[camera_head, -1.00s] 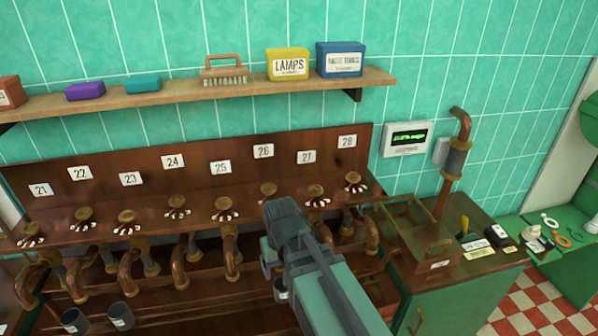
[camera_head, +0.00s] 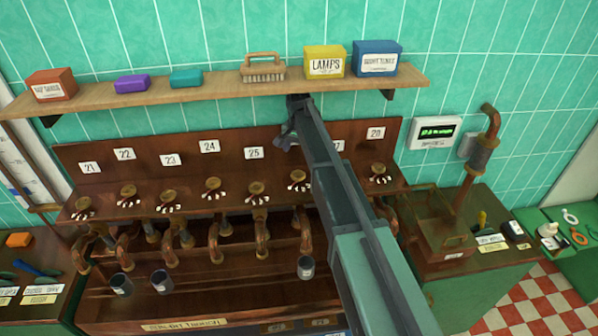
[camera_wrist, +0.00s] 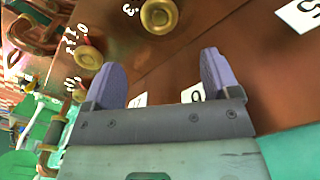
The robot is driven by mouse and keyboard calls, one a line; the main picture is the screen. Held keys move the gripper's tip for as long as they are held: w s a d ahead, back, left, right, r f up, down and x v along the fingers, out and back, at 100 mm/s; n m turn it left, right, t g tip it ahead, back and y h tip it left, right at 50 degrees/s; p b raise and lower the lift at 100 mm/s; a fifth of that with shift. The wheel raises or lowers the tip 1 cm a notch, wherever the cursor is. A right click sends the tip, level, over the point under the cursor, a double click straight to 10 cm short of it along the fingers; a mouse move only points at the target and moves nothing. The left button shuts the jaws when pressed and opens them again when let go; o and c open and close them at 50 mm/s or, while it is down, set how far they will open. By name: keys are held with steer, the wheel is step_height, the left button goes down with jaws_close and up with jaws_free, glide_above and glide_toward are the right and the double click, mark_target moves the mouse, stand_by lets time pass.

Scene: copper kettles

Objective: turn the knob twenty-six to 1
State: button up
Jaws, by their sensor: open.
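Knob twenty-six (camera_head: 298,178) is a round brass knob on the sloping wooden panel, with small white marks at its front. In the wrist view a brass knob (camera_wrist: 158,15), apparently the same one, is cut by the top edge beside a white "3". Its pointer setting cannot be read. The 26 label is hidden behind my gripper in the head view; a partly covered label (camera_wrist: 195,95) ending in 6 shows in the wrist view. My gripper (camera_head: 286,140) is above and behind the knob, near the upright board. Its purple fingers (camera_wrist: 164,78) are apart and empty.
Knob twenty-five (camera_head: 256,189) is close on the left; my arm hides knob twenty-seven. A shelf (camera_head: 210,92) with boxes and a brush (camera_head: 263,68) overhangs the board, behind my arm. Copper pipes (camera_head: 262,230) and a hanging cup (camera_head: 305,267) are below the panel.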

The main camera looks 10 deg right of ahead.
mark_target(299, 173)
step_height(299, 173, down, 10)
steer(key=b, duration=0.9)
steer(key=shift+f, duration=0.25)
steer(key=shift+r, duration=0.15)
steer(key=c, duration=0.9)
